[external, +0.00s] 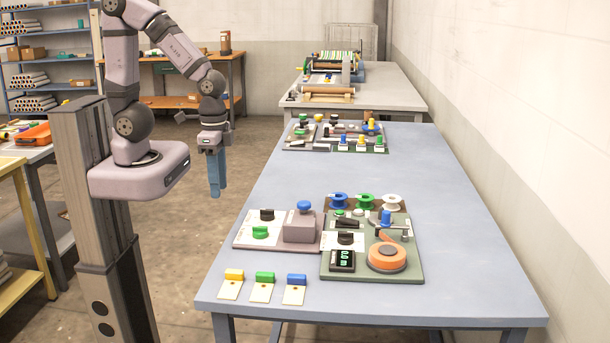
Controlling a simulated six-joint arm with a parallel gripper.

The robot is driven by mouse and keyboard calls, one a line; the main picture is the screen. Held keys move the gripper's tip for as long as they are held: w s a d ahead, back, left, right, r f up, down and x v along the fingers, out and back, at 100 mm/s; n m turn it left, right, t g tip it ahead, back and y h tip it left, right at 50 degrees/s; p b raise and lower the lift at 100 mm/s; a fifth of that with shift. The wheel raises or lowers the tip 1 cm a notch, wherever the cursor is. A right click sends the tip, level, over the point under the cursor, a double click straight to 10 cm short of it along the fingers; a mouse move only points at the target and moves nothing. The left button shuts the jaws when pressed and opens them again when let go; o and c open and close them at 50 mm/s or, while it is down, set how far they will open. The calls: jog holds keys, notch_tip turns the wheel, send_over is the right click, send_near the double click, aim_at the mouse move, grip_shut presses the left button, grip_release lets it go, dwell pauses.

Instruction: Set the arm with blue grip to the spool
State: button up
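A large orange spool (387,256) lies flat at the panel's front right, in front of the grip. Smaller blue (339,201), green (365,202) and white (391,203) spools sit in a row at the panel's back. My gripper (218,193) points down, left of the table, well away from the panel. Its blue fingers look close together; any gap is unclear. It appears empty.
The blue-grey table (420,160) is clear in the middle. A pinkish panel (275,244) has knobs and a blue-topped box. Yellow, green and blue tags (262,288) lie at the front. Another panel (300,146) stands farther back. A wall runs along the right.

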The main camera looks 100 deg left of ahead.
jog(key=shift+w, duration=0.15)
jog(key=c, duration=0.5)
jog(key=shift+w, duration=0.35)
grip_shut()
jog(key=w+d+r+t+y+b, duration=0.1)
jog(key=w+d, duration=0.3)
jog(key=w, duration=0.7)
jog(key=w+d+r+m+t+y+b, duration=0.1)
jog(key=w+d+t+b, duration=0.1)
jog(key=w, duration=0.9)
jog(key=w+d+r+m+t+y+b, duration=0.1)
jog(key=w+d+r+t+y+b, duration=0.1)
jog(key=w+d, duration=0.5)
jog(key=shift+w+t, duration=0.6)
jog(key=shift+w, duration=1.65)
jog(key=shift+d, duration=0.1)
